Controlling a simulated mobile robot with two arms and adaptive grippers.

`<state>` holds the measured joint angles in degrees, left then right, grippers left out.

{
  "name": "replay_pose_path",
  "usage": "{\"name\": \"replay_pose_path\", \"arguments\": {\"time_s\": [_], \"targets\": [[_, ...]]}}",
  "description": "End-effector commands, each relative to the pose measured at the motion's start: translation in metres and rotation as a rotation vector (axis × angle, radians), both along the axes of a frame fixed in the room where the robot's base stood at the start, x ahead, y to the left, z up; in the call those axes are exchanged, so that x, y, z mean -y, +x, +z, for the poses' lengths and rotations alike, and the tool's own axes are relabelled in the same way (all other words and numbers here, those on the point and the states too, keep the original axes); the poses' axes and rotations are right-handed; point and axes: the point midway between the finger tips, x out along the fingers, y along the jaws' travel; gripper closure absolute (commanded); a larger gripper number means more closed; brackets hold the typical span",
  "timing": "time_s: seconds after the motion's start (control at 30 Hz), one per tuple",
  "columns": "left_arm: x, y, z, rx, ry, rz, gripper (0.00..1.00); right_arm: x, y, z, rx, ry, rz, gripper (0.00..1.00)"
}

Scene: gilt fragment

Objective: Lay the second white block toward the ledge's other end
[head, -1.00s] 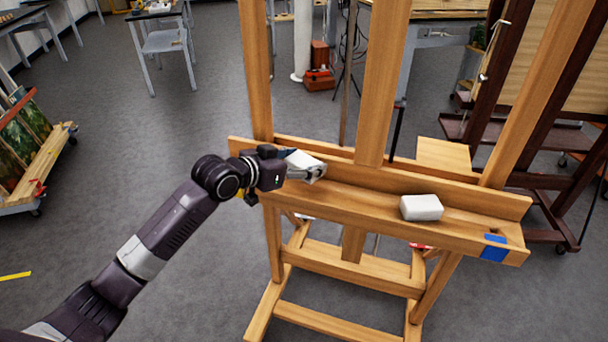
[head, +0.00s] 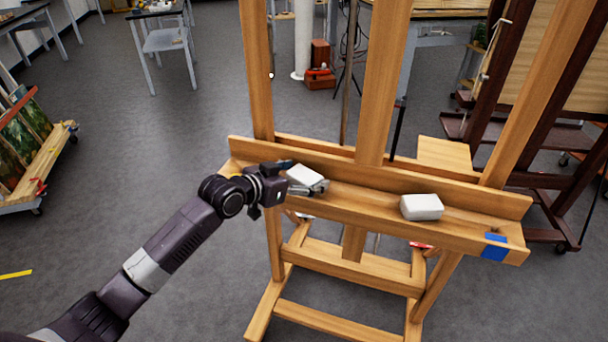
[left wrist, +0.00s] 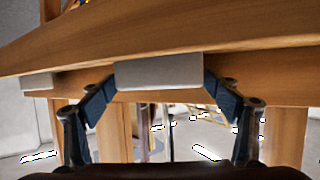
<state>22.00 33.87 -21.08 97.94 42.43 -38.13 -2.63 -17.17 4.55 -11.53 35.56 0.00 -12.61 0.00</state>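A wooden easel's ledge (head: 360,205) runs across the middle of the head view. One white block (head: 421,207) lies on it toward the right end. A second white block (head: 304,176) is at my left gripper (head: 308,184), over the left part of the ledge. In the left wrist view, this block (left wrist: 158,72) sits between the two fingers of the left gripper (left wrist: 158,85), which close on its sides. I cannot tell whether its underside touches the ledge. My right gripper is in neither view.
Blue tape (head: 494,248) marks the ledge's right end. The easel's central post (head: 383,90) and side posts rise behind the ledge. A dark easel (head: 500,130) stands at the right, and a rack of paintings (head: 30,140) at the left. The ledge between the blocks is clear.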

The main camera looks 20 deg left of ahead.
Motion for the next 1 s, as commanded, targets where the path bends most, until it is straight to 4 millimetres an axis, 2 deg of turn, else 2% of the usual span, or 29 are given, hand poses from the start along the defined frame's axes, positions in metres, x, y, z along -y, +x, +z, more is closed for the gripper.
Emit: {"name": "replay_pose_path", "arguments": {"time_s": [0.27, 0.37, 0.8, 1.0], "targets": [[0.0, 0.0, 0.004, 0.002, 0.0, 0.0, 0.18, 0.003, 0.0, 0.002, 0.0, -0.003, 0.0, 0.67], [-0.005, -0.008, 0.005, 0.001, 0.002, 0.0, 0.18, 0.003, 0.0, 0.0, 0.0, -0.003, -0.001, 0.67], [-0.037, -0.081, 0.037, -0.001, 0.005, -0.002, 0.18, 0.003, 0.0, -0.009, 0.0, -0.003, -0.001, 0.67], [-0.045, -0.098, 0.047, 0.0, 0.001, 0.0, 0.18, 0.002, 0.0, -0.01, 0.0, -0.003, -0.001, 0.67]]}}
